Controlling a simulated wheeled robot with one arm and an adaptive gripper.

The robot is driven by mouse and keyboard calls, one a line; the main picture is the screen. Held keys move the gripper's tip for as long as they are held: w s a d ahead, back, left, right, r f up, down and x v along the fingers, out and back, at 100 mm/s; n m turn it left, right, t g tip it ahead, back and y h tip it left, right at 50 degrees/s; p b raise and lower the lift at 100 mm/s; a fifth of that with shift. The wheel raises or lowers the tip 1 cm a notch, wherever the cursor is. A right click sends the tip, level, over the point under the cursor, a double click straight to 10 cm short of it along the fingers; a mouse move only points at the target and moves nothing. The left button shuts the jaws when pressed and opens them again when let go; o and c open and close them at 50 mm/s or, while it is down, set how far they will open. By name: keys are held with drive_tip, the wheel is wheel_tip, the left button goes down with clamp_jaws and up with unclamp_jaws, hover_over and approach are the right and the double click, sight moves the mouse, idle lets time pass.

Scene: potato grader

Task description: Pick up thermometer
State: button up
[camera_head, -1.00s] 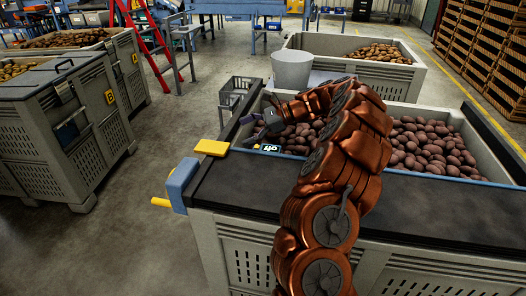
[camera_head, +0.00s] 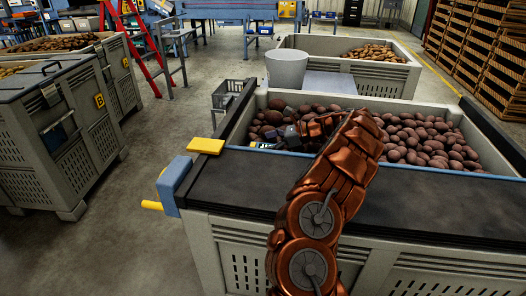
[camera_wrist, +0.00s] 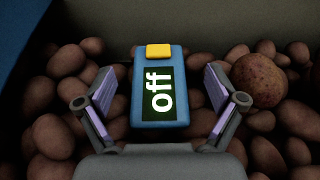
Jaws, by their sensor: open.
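The thermometer (camera_wrist: 160,95) is a blue block with a yellow button and a dark display reading "off". In the wrist view it lies on the potatoes between my open fingers. In the head view, the thermometer (camera_head: 262,145) shows just inside the near wall of the potato crate, partly covered. My gripper (camera_wrist: 160,100) is open, with one finger on each side of the thermometer; a gap shows on both sides. In the head view my gripper (camera_head: 280,138) is low in the crate, and its fingertips are hard to make out.
Red-brown potatoes (camera_head: 425,140) fill the crate around the thermometer. A grey bucket (camera_head: 287,69) stands behind. Other crates (camera_head: 62,125) stand left, with open floor between.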

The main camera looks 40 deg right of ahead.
sight(256, 145)
drive_tip(key=x, duration=0.5)
drive_tip(key=shift+p, duration=0.35)
drive_tip(key=shift+s, duration=0.1)
drive_tip(key=c, duration=1.3)
